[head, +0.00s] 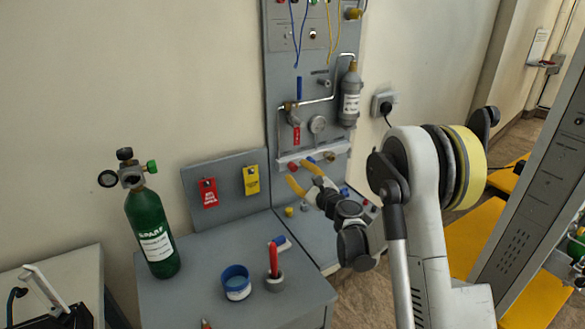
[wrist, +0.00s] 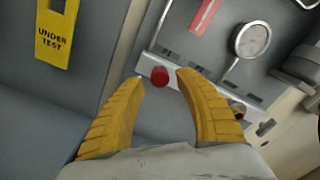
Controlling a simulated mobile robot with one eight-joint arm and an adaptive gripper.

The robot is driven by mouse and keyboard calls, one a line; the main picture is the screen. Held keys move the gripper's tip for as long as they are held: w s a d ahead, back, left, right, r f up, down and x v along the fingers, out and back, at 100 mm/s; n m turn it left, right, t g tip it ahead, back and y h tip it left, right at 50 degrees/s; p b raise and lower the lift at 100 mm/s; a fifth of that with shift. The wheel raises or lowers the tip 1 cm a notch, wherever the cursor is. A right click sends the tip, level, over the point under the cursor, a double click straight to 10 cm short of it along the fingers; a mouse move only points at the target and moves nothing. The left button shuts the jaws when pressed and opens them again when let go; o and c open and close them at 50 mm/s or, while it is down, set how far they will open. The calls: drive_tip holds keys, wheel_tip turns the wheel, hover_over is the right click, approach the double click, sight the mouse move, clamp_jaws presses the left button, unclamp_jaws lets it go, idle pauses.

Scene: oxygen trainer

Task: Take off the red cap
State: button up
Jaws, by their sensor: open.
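The red cap (wrist: 160,76) sits at the left end of a pale manifold bar on the grey panel. It is a small round knob in the wrist view, and in the head view the red cap (head: 292,166) shows just beyond the fingertips. My gripper (head: 299,173) is open, with its yellow fingers pointing at the panel. In the wrist view the gripper (wrist: 160,80) has one fingertip on either side of the cap in the picture. I see no contact, and the exact depth between tips and cap is hard to tell.
A brass fitting (wrist: 238,110) is on the bar to the right of the cap. A gauge (head: 317,125) is above the bar. A yellow "under test" tag (head: 251,180) hangs left. A green cylinder (head: 152,232) and a blue tape roll (head: 236,282) stand on the bench.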

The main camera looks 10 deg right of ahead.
drive_tip(key=shift+m, duration=0.4)
drive_tip(key=shift+w, duration=0.1)
drive_tip(key=shift+x, duration=1.1)
clamp_jaws()
drive_tip(key=shift+n, duration=1.7)
